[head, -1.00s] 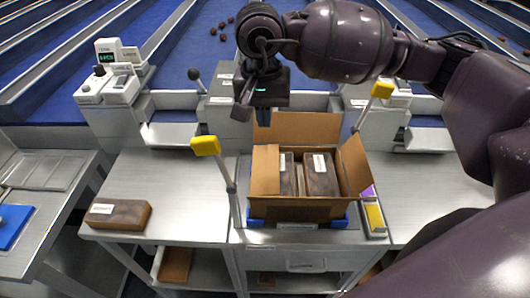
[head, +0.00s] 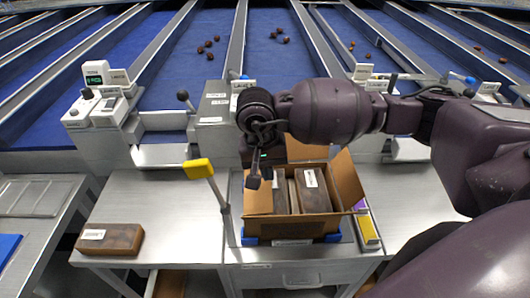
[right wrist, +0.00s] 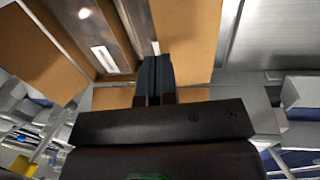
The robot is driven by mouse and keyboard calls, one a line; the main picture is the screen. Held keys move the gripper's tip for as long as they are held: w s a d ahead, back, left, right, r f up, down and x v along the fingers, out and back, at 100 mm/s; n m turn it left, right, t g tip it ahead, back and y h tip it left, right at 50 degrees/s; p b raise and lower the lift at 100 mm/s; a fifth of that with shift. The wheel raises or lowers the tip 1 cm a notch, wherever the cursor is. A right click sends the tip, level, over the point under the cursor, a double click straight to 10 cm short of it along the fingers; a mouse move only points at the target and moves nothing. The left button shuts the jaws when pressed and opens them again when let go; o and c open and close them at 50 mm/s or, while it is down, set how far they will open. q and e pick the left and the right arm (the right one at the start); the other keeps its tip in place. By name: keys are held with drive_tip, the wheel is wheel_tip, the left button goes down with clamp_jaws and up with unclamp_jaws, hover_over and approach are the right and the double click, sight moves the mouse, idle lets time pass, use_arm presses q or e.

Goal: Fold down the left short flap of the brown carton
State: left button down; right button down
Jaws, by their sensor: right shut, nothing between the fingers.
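The open brown carton (head: 290,228) stands on the metal bench. Its left short flap (head: 258,202) lies tilted inward over the left part of the opening; its exact angle is hard to tell. My right gripper (head: 253,183) is shut and empty, pointing down at this flap. In the right wrist view the closed fingers (right wrist: 155,80) overlap the edge of a tan panel (right wrist: 187,35), probably this flap; I cannot tell whether they touch. The right flap (head: 347,180) stands up and leans outward, and the back flap (head: 305,150) is upright, partly hidden by my arm. My left gripper is out of view.
Dark brown boxes (head: 314,190) with white labels fill the carton. A loose brown box (head: 110,239) lies at the bench's left. Purple and yellow blocks (head: 369,230) sit right of the carton.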

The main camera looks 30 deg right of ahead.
sight(269, 186)
drive_tip(key=shift+s+d+f, duration=0.1)
drive_tip(key=shift+f, duration=0.7)
drive_tip(key=shift+s+d+f, duration=0.1)
drive_tip(key=shift+f, duration=0.65)
